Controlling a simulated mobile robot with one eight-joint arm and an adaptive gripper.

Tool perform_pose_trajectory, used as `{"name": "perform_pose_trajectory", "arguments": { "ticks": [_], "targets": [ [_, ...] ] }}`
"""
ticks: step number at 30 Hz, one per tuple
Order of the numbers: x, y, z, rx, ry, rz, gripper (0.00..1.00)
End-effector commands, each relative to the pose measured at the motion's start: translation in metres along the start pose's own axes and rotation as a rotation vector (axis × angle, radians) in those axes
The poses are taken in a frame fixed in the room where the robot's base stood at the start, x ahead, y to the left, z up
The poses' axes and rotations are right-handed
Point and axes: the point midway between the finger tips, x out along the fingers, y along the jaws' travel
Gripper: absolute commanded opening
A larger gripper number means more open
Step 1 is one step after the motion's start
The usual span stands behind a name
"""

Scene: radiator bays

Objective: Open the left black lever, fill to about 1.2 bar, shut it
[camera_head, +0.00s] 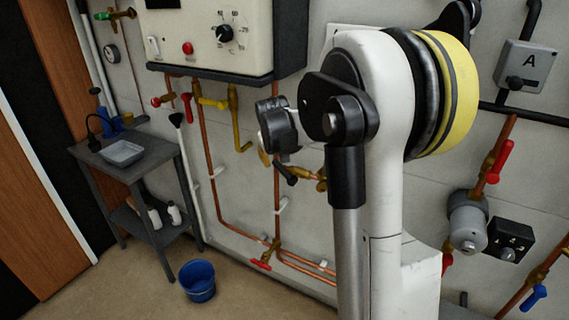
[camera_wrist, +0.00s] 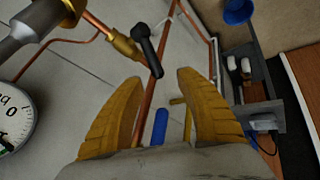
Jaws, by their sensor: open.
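A black lever (camera_head: 286,173) on a brass valve (camera_head: 314,177) shows in the head view, left of my arm. In the wrist view a black lever (camera_wrist: 148,52) stands on a brass fitting (camera_wrist: 122,44), just beyond the fingertips and apart from them. My gripper (camera_wrist: 158,82) is open, with nothing between its yellow fingers. A white gauge (camera_wrist: 14,118) is cut by the left edge of the wrist view; its "0" shows, but I cannot read its needle. My arm hides much of the wall behind it in the head view, so a second black lever there cannot be seen.
A boiler (camera_head: 215,38) hangs above, with copper pipes (camera_head: 208,170) below it. A blue lever (camera_wrist: 160,126) lies beyond the fingers. A grey side table (camera_head: 142,165) and a blue bucket (camera_head: 198,281) stand left. A grey box marked A (camera_head: 526,68) is at right.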

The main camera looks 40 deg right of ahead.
Motion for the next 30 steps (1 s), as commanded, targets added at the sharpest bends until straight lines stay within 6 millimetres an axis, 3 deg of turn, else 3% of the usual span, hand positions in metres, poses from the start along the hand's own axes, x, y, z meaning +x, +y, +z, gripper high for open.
{"name": "perform_pose_trajectory", "arguments": {
  "ticks": [3,5,21,30],
  "targets": [
    [-0.006,0.001,-0.007,-0.182,-0.059,0.046,0.43],
    [-0.003,0.003,-0.007,-0.212,-0.069,0.054,0.43],
    [0.089,0.009,-0.001,-0.209,-0.068,0.054,0.43],
    [0.099,0.010,-0.001,-0.209,-0.067,0.054,0.43]
  ]
}}
